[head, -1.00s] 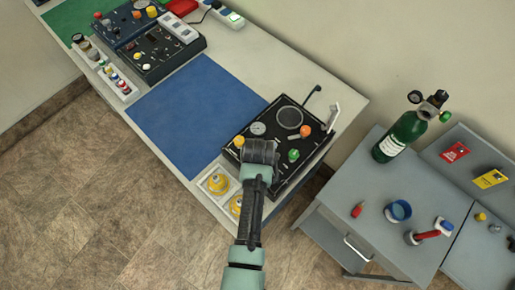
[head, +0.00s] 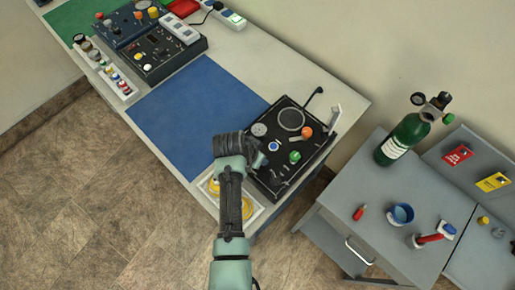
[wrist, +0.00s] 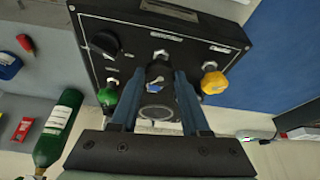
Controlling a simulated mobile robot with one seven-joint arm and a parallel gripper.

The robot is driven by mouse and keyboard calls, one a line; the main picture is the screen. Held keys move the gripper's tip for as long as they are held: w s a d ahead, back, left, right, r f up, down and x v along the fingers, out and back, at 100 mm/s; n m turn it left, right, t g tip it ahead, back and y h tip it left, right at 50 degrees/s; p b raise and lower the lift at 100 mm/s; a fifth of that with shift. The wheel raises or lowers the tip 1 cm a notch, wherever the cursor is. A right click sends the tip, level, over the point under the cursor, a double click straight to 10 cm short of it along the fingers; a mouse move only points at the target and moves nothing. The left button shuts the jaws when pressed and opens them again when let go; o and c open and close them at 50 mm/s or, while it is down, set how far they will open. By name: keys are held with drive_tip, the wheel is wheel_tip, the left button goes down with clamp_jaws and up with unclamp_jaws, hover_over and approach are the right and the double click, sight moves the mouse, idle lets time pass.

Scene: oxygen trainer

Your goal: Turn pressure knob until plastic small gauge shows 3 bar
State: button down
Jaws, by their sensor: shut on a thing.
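The black control panel (head: 312,151) sits at the right end of the bench and shows close up in the wrist view (wrist: 185,25). In the head view my gripper (head: 262,154) is at the panel's front left. A round dial (wrist: 155,113) shows between the fingers; its reading is too small to tell.
A green knob (wrist: 108,95), a yellow knob (wrist: 214,82) and a large black knob (wrist: 104,43) are close around my fingers. An orange knob (head: 306,132) is further back. The blue mat (head: 190,110) is clear. A grey cart (head: 350,235) stands to the right.

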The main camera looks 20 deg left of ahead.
drive_tip(key=shift+m, duration=0.6)
drive_tip(key=shift+h, duration=0.3)
drive_tip(key=shift+c, duration=1.9)
unclamp_jaws()
drive_tip(key=shift+a+r, duration=0.1)
drive_tip(key=b+v, duration=0.2)
drive_tip(key=v, duration=1)
drive_tip(key=shift+r, duration=0.4)
drive_tip(key=shift+s, duration=0.1)
